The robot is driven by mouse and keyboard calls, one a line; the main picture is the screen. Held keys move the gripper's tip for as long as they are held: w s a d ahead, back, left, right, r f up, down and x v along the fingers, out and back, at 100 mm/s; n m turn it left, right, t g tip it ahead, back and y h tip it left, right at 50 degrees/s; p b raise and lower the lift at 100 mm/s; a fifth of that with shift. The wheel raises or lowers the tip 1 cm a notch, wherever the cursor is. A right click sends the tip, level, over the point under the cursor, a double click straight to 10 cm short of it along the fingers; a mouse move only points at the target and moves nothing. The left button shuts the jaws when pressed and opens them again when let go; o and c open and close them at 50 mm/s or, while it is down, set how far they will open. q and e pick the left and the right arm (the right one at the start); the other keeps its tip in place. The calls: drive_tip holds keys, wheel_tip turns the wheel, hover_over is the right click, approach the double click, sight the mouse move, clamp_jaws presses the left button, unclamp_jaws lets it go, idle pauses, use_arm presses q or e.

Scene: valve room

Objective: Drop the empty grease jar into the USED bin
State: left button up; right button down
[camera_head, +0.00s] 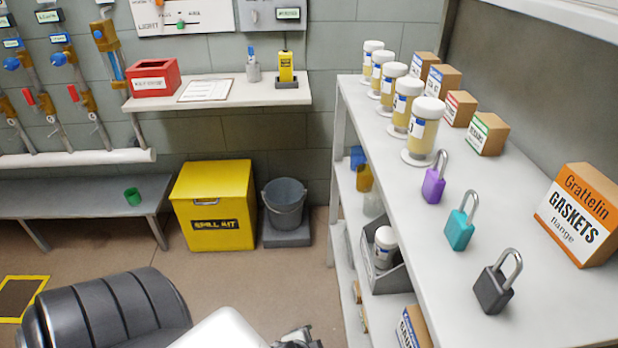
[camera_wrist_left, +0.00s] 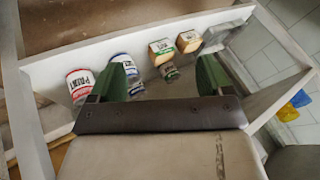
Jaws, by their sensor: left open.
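Several white-lidded jars with yellowish contents (camera_head: 408,105) stand in a row on the top shelf in the head view. Another white-lidded jar (camera_head: 384,248) with a paler body stands in a grey open bin (camera_head: 392,279) on a lower shelf. I cannot read USED on any bin. Which jar is the empty grease jar is unclear. My left gripper (camera_wrist_left: 160,82) has its two green fingers spread in the left wrist view, with nothing held between them. It faces shelves with a red-and-white labelled can (camera_wrist_left: 80,83) and a blue-and-white can (camera_wrist_left: 124,66).
Purple (camera_head: 433,186), teal (camera_head: 461,222) and dark grey padlocks (camera_head: 494,287) and a gaskets box (camera_head: 582,213) stand on the top shelf. A yellow spill kit (camera_head: 211,207) and grey bucket (camera_head: 285,205) stand by the wall.

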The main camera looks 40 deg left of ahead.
use_arm(q)
drive_tip(key=s+d+f+n+g+h, duration=0.2)
drive_tip(key=s+d+f+n+g, duration=0.2)
drive_tip(key=s+d, duration=0.3)
drive_tip(key=shift+s+f+g, duration=0.2)
drive_tip(key=shift+f+g, duration=0.1)
drive_tip(key=shift+f, duration=0.25)
drive_tip(key=s+a+f+p, duration=0.1)
drive_tip(key=s+p, duration=0.7)
drive_tip(key=s+a+f+g+p, duration=0.1)
drive_tip(key=s+a+p, duration=0.1)
drive_tip(key=s+p, duration=0.7)
drive_tip(key=shift+s+f, duration=0.25)
drive_tip(key=shift+f, duration=0.1)
use_arm(e)
drive_tip(key=s+d+f, duration=0.1)
drive_tip(key=s, duration=0.7)
drive_tip(key=s+d+f+g, duration=0.1)
drive_tip(key=s+d, duration=0.1)
drive_tip(key=s, duration=0.7)
drive_tip(key=shift+s+f+g, duration=0.3)
drive_tip(key=shift+f, duration=0.05)
